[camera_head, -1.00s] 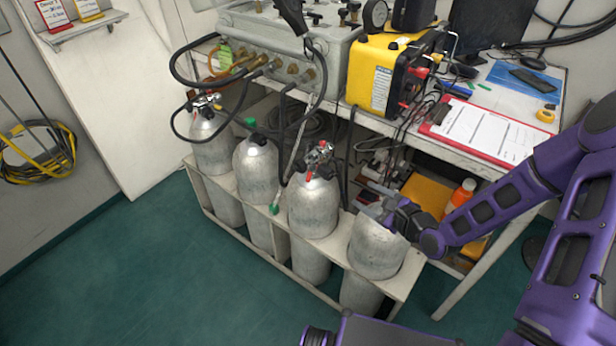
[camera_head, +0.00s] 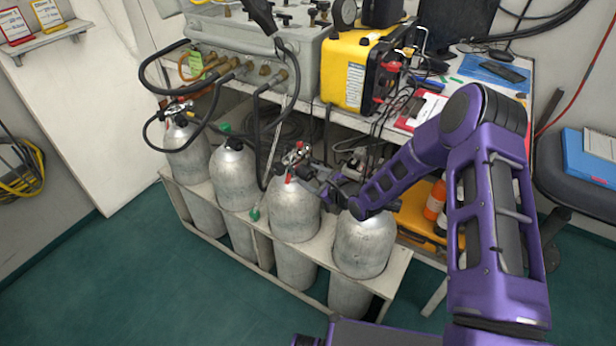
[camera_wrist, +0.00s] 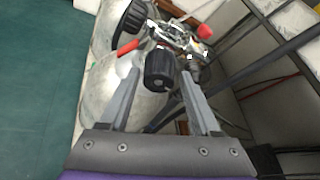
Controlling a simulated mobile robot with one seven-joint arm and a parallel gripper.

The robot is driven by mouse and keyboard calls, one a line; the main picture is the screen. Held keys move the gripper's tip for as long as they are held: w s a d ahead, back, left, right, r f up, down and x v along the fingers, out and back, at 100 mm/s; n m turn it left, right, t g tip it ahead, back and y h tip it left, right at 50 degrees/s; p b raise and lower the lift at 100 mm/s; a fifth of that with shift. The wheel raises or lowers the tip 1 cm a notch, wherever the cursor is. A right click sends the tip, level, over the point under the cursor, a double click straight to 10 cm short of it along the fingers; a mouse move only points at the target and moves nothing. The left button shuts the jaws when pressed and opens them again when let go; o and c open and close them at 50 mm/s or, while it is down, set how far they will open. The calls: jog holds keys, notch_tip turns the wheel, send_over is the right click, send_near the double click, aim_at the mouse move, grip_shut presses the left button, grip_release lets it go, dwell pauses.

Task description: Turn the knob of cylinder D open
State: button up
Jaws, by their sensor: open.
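Several grey cylinders stand in a row in a rack; I read no letters on them, so I cannot tell which is D. My gripper (camera_head: 318,177) is at the valve (camera_head: 297,155) on top of the third cylinder from the left (camera_head: 293,212). In the wrist view a ribbed black knob (camera_wrist: 158,69) faces me between the tips of my open gripper (camera_wrist: 159,76), with a gap to each finger. I cannot tell how deep it sits between them. A red lever (camera_wrist: 128,47) is just left of the knob.
Another black knob (camera_wrist: 133,16) and a red cap (camera_wrist: 205,32) flank the valve. The fourth cylinder (camera_head: 365,245) stands below my forearm. A black hose (camera_head: 257,130) hangs left of the valve. The bench with a yellow case (camera_head: 357,75) is behind.

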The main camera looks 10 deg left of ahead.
jog(key=shift+x, duration=0.75)
grip_shut()
